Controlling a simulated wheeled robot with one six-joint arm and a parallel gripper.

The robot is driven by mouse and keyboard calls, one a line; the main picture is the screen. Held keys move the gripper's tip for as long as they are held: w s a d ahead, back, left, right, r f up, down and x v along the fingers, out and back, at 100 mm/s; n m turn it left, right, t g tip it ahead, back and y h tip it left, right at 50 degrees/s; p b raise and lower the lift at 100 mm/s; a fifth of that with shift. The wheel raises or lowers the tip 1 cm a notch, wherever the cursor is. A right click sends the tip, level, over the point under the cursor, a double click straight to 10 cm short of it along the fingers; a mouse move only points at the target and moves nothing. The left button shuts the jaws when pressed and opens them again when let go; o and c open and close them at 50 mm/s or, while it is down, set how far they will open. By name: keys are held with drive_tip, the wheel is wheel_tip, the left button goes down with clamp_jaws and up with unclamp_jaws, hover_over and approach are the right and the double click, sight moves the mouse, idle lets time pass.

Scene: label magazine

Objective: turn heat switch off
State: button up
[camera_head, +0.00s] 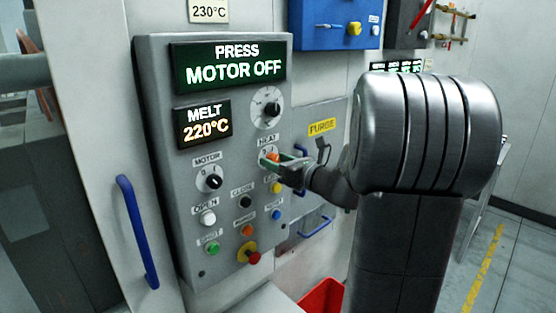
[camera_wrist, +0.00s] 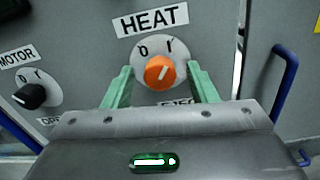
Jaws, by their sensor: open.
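The heat switch is an orange round knob on a white dial under the HEAT label. It shows in the wrist view (camera_wrist: 160,72) and, partly covered by my gripper, in the head view (camera_head: 271,157). Its white pointer line tilts up and right, toward the I mark; the 0 mark is at upper left. My gripper (camera_wrist: 160,74) is open, with one green finger on each side of the knob. Small gaps show between the fingers and the knob. In the head view my gripper (camera_head: 282,162) reaches the panel from the right; how deep the fingers sit is unclear.
The black motor knob (camera_head: 209,181) is left of the heat switch. A larger black dial (camera_head: 268,109) is above it. Several push buttons and a red emergency stop (camera_head: 251,256) are below. A blue handle (camera_wrist: 285,85) stands to the right. The display (camera_head: 230,68) reads PRESS MOTOR OFF.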

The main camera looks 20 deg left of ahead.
drive_tip(key=c, duration=1)
drive_tip(key=shift+o, duration=0.2)
drive_tip(key=shift+f+n+b, duration=0.1)
drive_tip(key=shift+n+b, duration=0.2)
drive_tip(key=shift+b, duration=0.1)
drive_tip(key=shift+n+b, duration=6.6)
drive_tip(key=shift+b, duration=1.05)
